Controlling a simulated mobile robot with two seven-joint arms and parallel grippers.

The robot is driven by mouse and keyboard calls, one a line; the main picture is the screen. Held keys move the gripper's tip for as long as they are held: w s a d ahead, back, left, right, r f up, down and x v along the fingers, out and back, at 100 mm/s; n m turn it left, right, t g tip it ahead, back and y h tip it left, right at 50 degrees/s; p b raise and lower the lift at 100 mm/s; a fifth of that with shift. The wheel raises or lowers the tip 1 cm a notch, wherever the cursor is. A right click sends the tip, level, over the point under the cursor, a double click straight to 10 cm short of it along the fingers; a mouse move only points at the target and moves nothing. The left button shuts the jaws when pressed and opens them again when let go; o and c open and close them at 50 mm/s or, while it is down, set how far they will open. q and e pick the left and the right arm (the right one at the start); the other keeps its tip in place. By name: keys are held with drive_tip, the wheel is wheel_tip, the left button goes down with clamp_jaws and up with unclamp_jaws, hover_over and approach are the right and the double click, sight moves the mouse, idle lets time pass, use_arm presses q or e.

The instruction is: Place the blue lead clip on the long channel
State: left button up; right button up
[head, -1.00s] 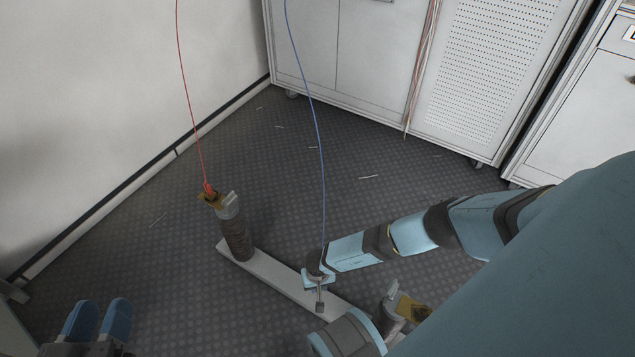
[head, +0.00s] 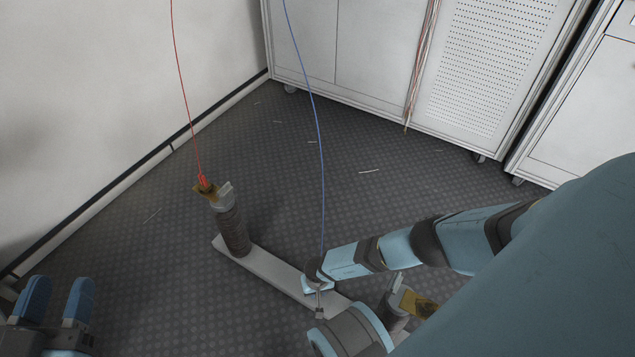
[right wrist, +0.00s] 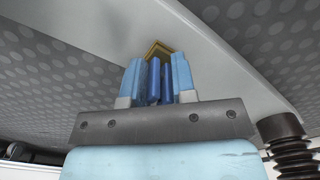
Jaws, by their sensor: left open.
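The blue lead clip (right wrist: 154,82) sits between the fingers of my right gripper (right wrist: 159,76) in the right wrist view, with a brass-coloured tip in front of it. A pale grey bar (head: 270,268) on the floor carries a dark ribbed post (head: 234,232). A second post (head: 394,310) with a brass plate (head: 420,304) stands at the right, partly hidden by my arm. My left gripper (head: 57,298) is open and empty at the lower left.
A red clip (head: 204,183) on a red wire is at the brass piece atop the left post. White cabinets (head: 380,60) stand at the back and a wall at the left. The dark floor between is clear apart from small pale scraps.

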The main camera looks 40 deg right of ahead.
drive_tip(key=o, duration=0.3)
drive_tip(key=shift+o, duration=0.5)
use_arm(q)
drive_tip(key=shift+r, duration=0.1)
use_arm(e)
drive_tip(key=shift+r, duration=0.1)
wheel_tip(320, 180, up, 3)
drive_tip(key=shift+f+p, duration=0.2)
drive_tip(key=shift+p, duration=0.7)
wheel_tip(320, 180, up, 8)
drive_tip(key=p, duration=0.5)
drive_tip(key=shift+r, duration=0.15)
use_arm(q)
drive_tip(key=s+d+n+g, duration=0.1)
drive_tip(key=n, duration=0.1)
drive_tip(key=s+d+n+y, duration=0.1)
drive_tip(key=s+n, duration=0.1)
drive_tip(key=shift+g, duration=0.4)
use_arm(e)
drive_tip(key=shift+r, duration=0.65)
use_arm(q)
drive_tip(key=shift+r, duration=0.15)
